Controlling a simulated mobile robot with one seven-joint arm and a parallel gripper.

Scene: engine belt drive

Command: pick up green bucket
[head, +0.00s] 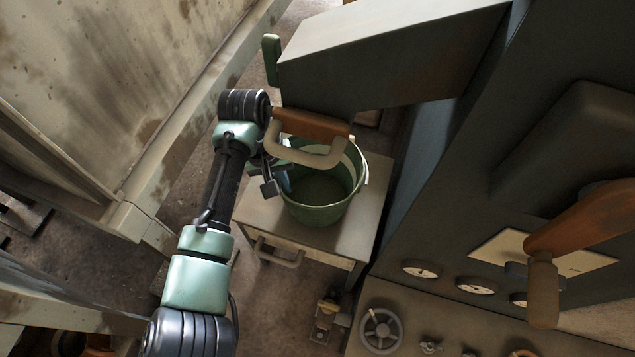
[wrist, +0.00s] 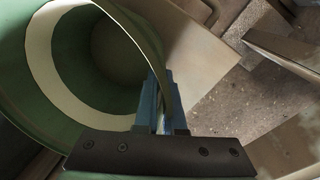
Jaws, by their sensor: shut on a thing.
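A green bucket (head: 318,205) with a pale band inside its rim and a pale handle stands upright on a small table (head: 258,222). The bucket (wrist: 22,95) fills the left side of the wrist view, with its opening facing the camera. My gripper (head: 284,182) is at the bucket's left wall in the head view. In the wrist view my gripper's blue fingers (wrist: 160,103) are shut on the bucket's rim. Part of the bucket's back rim is hidden behind a handled part in the head view. I cannot tell whether the bucket touches the table.
A rust-brown and cream handle (head: 312,128) juts out above the bucket, close to my wrist. A large dark machine (head: 475,150) with gauges and a handwheel (head: 381,328) stands to the right. A stained pale panel (head: 105,75) stands to the left. Bare floor shows left of the table.

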